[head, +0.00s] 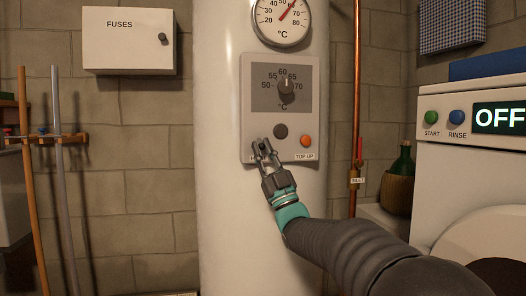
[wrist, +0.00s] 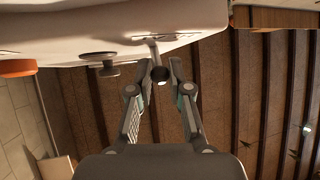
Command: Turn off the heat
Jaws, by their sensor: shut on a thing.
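A grey control panel (head: 248,110) is on the white tank (head: 222,200). My gripper (head: 263,149) is at the panel's lower left corner. In the wrist view my gripper (wrist: 160,70) is shut on a small lever (wrist: 154,50) with a dark rounded end, which sticks out of the panel. My fingers mostly hide the lever in the head view and cover most of its label.
A round thermometer (head: 284,15) is above the panel. A copper pipe (head: 356,100) runs to the right of the tank. A white machine (head: 425,190) showing "OFF" and a green bottle (head: 402,160) stand at right. A fuse box (head: 128,55) and leaning poles (head: 62,160) are at left.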

